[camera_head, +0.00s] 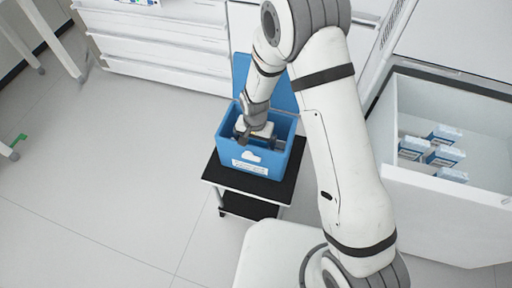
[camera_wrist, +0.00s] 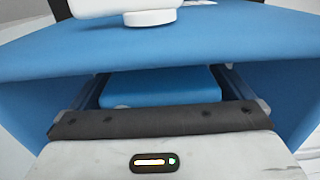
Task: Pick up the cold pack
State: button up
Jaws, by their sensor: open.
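My gripper (camera_head: 262,143) reaches down into the open blue box (camera_head: 235,165), its dark fingers inside the walls. In the wrist view my gripper (camera_wrist: 160,77) has its two fingers spread wide apart. A smooth blue slab (camera_wrist: 160,88) shows between the fingers, below the box's blue edge. It may be the cold pack or part of the box; I cannot tell which, nor whether the fingers touch it. In the head view my gripper and wrist hide most of the box's inside.
The box stands on a small black cart (camera_head: 212,172), with its blue lid raised behind. Several blue-and-white packs (camera_head: 442,157) lie in the open white drawer (camera_head: 440,205) at right. White drawers (camera_head: 160,45) stand at the back. The floor at left is mostly clear.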

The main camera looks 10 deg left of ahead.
jog(key=c, duration=0.9)
jog(key=shift+r, duration=0.2)
notch_tip(320, 180, up, 10)
jog(key=shift+f+p, duration=0.15)
jog(key=shift+p, duration=0.25)
